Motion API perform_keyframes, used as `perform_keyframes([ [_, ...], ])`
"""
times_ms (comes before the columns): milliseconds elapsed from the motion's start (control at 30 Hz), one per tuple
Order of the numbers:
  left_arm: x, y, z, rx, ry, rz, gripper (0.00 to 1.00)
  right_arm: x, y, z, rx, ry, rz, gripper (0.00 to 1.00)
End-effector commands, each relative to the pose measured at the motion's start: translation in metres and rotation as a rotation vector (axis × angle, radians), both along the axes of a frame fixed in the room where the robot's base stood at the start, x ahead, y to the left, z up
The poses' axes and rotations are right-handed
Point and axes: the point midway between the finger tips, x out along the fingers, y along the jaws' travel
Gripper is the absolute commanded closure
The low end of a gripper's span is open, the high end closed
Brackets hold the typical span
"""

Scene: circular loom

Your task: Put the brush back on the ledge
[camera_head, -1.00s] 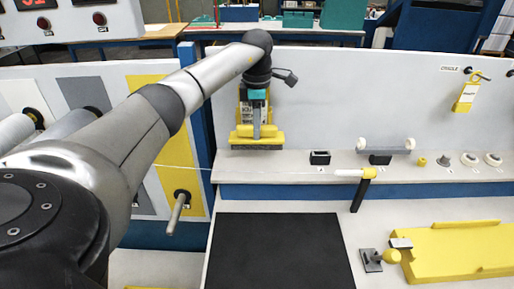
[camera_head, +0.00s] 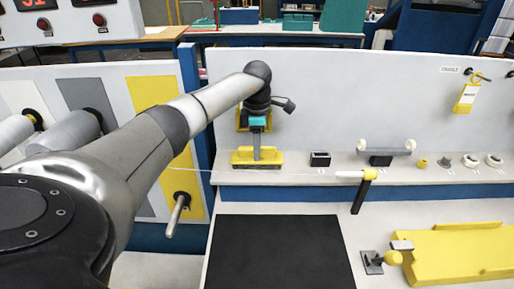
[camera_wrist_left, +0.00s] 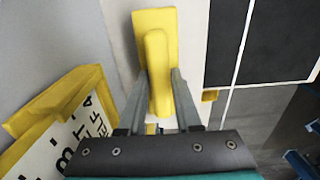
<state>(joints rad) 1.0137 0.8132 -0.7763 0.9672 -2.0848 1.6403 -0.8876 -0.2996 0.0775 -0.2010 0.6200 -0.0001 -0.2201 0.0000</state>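The yellow brush (camera_head: 243,158) with dark bristles under it is upright at the left end of the grey ledge (camera_head: 300,177). Its underside appears to rest on the ledge, though a small gap is hard to rule out. My left gripper (camera_head: 257,153) points down at it from above. In the left wrist view the two grey fingers (camera_wrist_left: 160,88) lie along both sides of the brush's raised yellow handle (camera_wrist_left: 157,55) and appear shut on it. My right gripper is not in view.
Along the ledge to the right stand a small black holder (camera_head: 320,159), a grey roller (camera_head: 385,147) and several small parts. A yellow-tipped rod (camera_head: 350,175) sticks out at the ledge front. A yellow-framed sign (camera_wrist_left: 60,125) is close by.

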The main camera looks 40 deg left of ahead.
Motion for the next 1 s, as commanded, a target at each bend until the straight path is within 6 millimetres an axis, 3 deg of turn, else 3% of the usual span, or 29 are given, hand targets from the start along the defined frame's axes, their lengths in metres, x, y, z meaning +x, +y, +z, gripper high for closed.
perform_keyframes([
  [33,0.000,0.000,0.000,0.000,0.001,0.000,0.59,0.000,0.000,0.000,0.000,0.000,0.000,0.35],
  [200,0.000,0.000,0.000,0.000,0.001,0.000,0.41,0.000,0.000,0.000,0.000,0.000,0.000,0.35],
  [567,0.000,0.000,0.008,0.000,0.000,0.000,0.41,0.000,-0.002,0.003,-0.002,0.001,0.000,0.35],
  [1000,0.001,0.000,0.096,0.001,-0.002,0.001,0.41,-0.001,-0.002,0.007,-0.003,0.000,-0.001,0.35],
])
